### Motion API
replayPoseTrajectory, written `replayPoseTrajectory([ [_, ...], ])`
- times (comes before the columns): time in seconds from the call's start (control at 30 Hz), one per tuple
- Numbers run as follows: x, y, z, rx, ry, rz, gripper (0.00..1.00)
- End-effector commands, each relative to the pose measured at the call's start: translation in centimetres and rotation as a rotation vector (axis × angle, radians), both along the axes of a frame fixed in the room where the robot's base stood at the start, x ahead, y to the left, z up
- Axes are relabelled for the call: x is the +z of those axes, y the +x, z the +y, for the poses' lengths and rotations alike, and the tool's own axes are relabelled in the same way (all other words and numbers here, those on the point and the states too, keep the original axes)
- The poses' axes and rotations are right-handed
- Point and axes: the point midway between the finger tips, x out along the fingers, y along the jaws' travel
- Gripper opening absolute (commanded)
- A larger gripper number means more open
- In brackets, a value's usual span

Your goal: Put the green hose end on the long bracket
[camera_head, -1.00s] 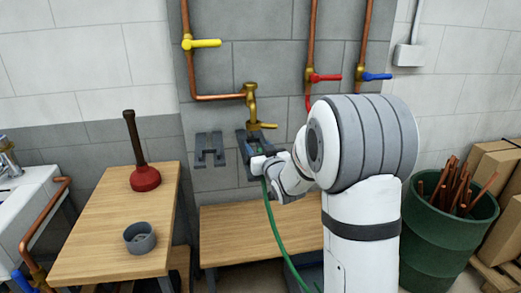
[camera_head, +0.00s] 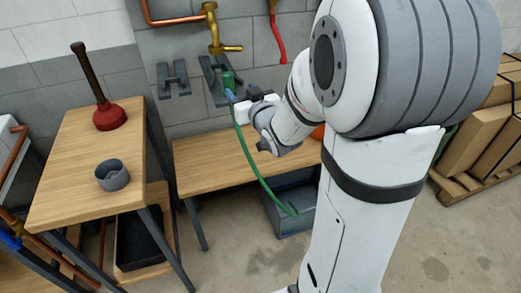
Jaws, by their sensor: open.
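Two grey wall brackets hang below the brass tap. The left one (camera_head: 173,80) is short and empty. The right one, the long bracket (camera_head: 211,76), reaches further out from the wall. The green hose end (camera_head: 228,80), with a blue part just below it, stands upright at the front of the long bracket, seemingly between its prongs; the exact seating is too small to tell. The green hose (camera_head: 252,166) hangs from it in a curve. My gripper (camera_head: 243,101) is open, just right of and below the hose end, with a small or no gap.
A wooden bench (camera_head: 215,160) stands under the brackets, with a grey bin (camera_head: 290,208) at its right end. A wooden table (camera_head: 80,150) at left holds a red plunger (camera_head: 109,115) and a grey cup (camera_head: 112,176). Copper pipes run above.

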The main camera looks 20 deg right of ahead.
Motion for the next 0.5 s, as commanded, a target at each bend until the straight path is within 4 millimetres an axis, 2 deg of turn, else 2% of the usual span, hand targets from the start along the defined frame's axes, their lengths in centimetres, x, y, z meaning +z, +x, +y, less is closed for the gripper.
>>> replayPoseTrajectory([
  [0.17,-1.6,-1.6,-0.6,-0.074,-0.045,0.196,0.52],
  [0.27,-3.1,-3.7,-1.1,-0.122,-0.07,0.365,0.52],
  [0.37,-4.6,-6.6,-1.2,-0.159,-0.086,0.537,0.52],
  [0.5,-6.3,-11.7,-1.0,-0.187,-0.096,0.784,0.52],
])
